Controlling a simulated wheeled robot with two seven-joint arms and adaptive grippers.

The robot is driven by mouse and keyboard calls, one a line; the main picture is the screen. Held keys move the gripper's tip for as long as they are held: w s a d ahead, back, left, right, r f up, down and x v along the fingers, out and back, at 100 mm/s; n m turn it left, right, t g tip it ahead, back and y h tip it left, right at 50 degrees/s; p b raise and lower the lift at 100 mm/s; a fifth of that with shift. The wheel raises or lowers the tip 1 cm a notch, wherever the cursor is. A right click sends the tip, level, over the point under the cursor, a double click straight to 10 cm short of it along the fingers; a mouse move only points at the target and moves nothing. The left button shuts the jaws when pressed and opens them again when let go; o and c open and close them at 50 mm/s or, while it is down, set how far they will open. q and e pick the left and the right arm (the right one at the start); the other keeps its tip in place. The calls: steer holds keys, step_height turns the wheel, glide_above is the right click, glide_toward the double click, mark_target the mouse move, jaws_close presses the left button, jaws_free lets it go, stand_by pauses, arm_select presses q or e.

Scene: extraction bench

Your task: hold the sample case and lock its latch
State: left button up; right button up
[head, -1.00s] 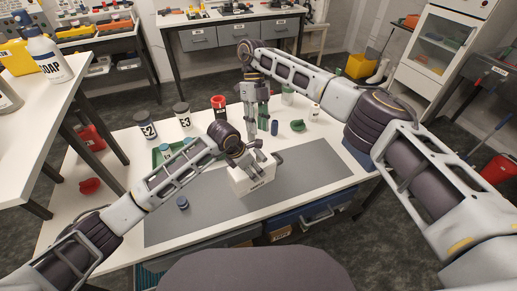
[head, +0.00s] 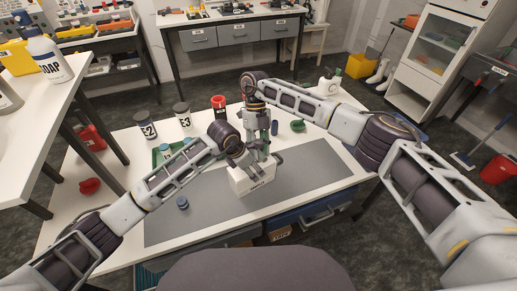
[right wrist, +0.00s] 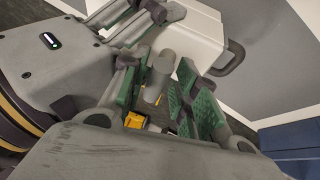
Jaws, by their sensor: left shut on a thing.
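The white sample case (head: 252,182) stands on the grey mat, and a dark handle (right wrist: 236,58) shows on its side in the right wrist view. My left gripper (head: 243,162) is shut on the case at its top. My right gripper (head: 263,152) is close beside it, over the case's far side. In the right wrist view its green-padded fingers (right wrist: 162,95) are apart. A grey rounded stub (right wrist: 160,72), possibly the latch, shows between them against the white case (right wrist: 192,35); I cannot tell whether they touch it. The latch is hidden in the head view.
Labelled jars E2 (head: 145,126) and E3 (head: 182,115), a red-topped container (head: 219,106) and a green tray (head: 158,158) stand left and behind. A blue bottle (head: 274,127) and a green item (head: 298,126) stand behind right. The mat's right half (head: 310,180) is clear.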

jaws_close()
steer(key=shift+d+m, duration=0.1)
steer(key=shift+m, duration=0.3)
steer(key=m+y, duration=0.2)
steer(key=m, duration=0.1)
steer(key=shift+d+m, duration=0.15)
steer(key=shift+m, duration=0.15)
steer(key=m+y, duration=0.1)
steer(key=m, duration=0.2)
steer(key=shift+d+t, duration=0.1)
steer(key=shift+t, duration=0.3)
steer(key=m+t+y, duration=0.1)
steer(key=m, duration=0.4)
steer(key=shift+s+d+m+t+y, duration=0.15)
steer(key=shift+m+t+y, duration=0.15)
steer(key=shift+t+y, duration=0.1)
steer(key=shift+s+m+t+y, duration=0.15)
steer(key=shift+m+t, duration=0.3)
steer(key=shift+m, duration=0.7)
steer(key=shift+m+t+y, duration=0.15)
steer(key=shift+m+t, duration=0.3)
steer(key=shift+m, duration=1)
